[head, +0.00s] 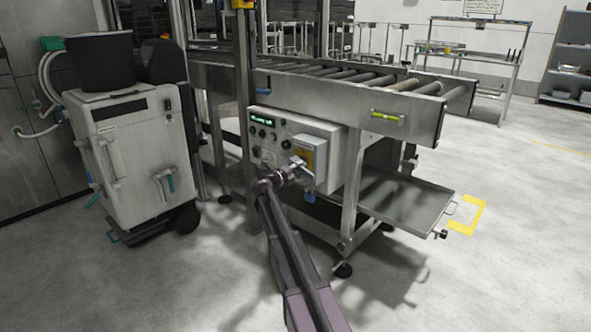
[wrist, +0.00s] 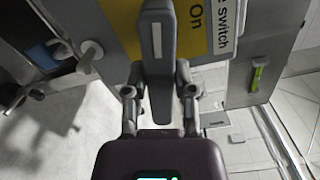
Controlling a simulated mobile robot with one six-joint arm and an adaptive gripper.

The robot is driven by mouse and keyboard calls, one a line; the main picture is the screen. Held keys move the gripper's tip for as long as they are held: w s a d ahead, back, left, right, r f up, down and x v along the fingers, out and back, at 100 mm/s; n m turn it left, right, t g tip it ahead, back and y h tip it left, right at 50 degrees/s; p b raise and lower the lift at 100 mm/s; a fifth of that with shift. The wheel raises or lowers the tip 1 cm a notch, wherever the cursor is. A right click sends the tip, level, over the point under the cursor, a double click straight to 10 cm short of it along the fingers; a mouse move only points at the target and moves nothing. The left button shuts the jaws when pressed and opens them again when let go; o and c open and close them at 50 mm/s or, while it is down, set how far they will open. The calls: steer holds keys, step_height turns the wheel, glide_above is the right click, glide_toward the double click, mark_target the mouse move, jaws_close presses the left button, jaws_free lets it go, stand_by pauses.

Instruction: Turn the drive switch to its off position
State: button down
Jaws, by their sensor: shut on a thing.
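The drive switch is on a yellow-faced grey box (head: 313,143) at the right end of the control panel (head: 268,135) under the roller conveyor. In the wrist view its dark grey handle (wrist: 158,60), with a pale stripe, stands upright in the picture in front of a yellow plate (wrist: 120,20). The plate carries the word "On"; a white label beside it shows part of "switch". My gripper (head: 296,166) reaches the switch from the front, and it also shows in the wrist view (wrist: 158,88), shut on the handle. My gripper partly hides the switch in the head view. I cannot tell which position the handle points to.
The roller conveyor (head: 340,76) runs above the panel. A metal tray (head: 405,200) sits low to the right beside a frame leg (head: 349,195). A wheeled machine (head: 140,150) with a black tub stands at left. The floor in front is clear.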

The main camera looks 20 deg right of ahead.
steer(key=shift+c, duration=2.2)
jaws_free()
steer(key=shift+d, duration=0.1)
steer(key=v, duration=1.2)
